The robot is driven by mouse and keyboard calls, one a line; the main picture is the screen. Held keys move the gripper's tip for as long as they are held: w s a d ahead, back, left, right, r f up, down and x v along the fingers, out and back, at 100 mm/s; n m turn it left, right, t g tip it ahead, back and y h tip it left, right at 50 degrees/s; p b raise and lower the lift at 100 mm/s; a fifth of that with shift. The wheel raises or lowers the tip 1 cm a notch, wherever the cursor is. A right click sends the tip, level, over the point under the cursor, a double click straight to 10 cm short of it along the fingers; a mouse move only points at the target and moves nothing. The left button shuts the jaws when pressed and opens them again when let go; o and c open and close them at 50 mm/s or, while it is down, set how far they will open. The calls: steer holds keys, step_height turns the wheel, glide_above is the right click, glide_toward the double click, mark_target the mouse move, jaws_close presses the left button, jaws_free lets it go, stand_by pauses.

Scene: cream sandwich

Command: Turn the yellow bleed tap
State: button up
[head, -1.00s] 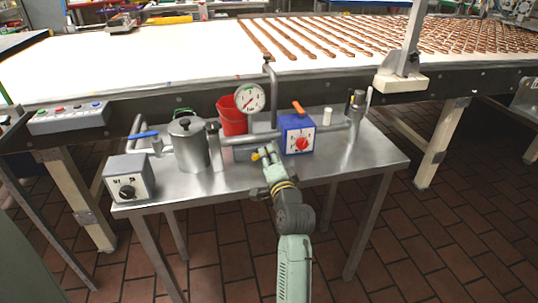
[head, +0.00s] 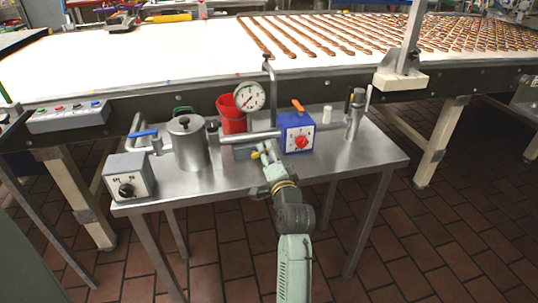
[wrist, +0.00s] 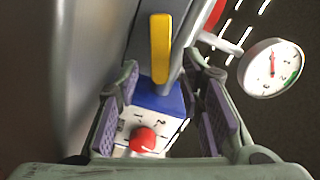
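The yellow bleed tap (head: 255,155) is a small yellow lever low on the pipework, below the round dial gauge in the head view. In the wrist view the yellow lever (wrist: 160,48) stands upright in the picture, above and between the fingertips. My gripper (head: 265,153) is close to the tap in the head view. In the wrist view my gripper (wrist: 165,95) is open, with a gap between its purple-grey pads and nothing held. Whether a finger touches the lever cannot be told.
The blue box (head: 297,133) with a red knob is just right of the gripper. The gauge (head: 249,97), steel pot (head: 188,145), red bucket (head: 231,117) and grey knob box (head: 129,178) crowd the steel table (head: 345,162). The table's front right is clear.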

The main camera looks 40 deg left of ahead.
steer(key=v, duration=1.1)
steer(key=shift+s+d, duration=0.25)
